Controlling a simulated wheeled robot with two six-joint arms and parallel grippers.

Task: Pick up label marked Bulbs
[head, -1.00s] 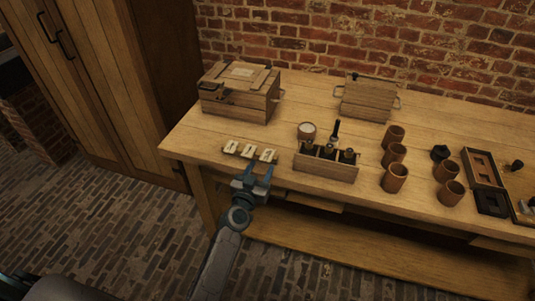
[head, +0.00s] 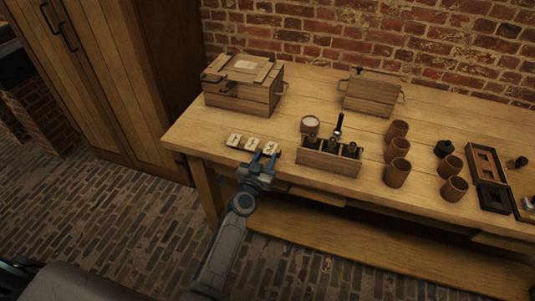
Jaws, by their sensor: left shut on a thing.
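Three small pale labels lie in a row near the front edge of the table: a left one (head: 234,139), a middle one (head: 252,143) and a right one (head: 268,148). Their markings are too small to read, so I cannot tell which says Bulbs. My left gripper (head: 264,159) reaches in from the front and is shut on the right label, at its near edge. The label still appears at its place in the row; I cannot tell whether it is lifted. My right gripper is not in view.
A wooden crate (head: 240,92) stands behind the labels. A bottle box (head: 328,160) and a round pale-topped jar (head: 310,125) are just right of the gripper. Several wooden cups (head: 397,173), a second box (head: 371,97) and a dark tray (head: 486,166) stand farther right.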

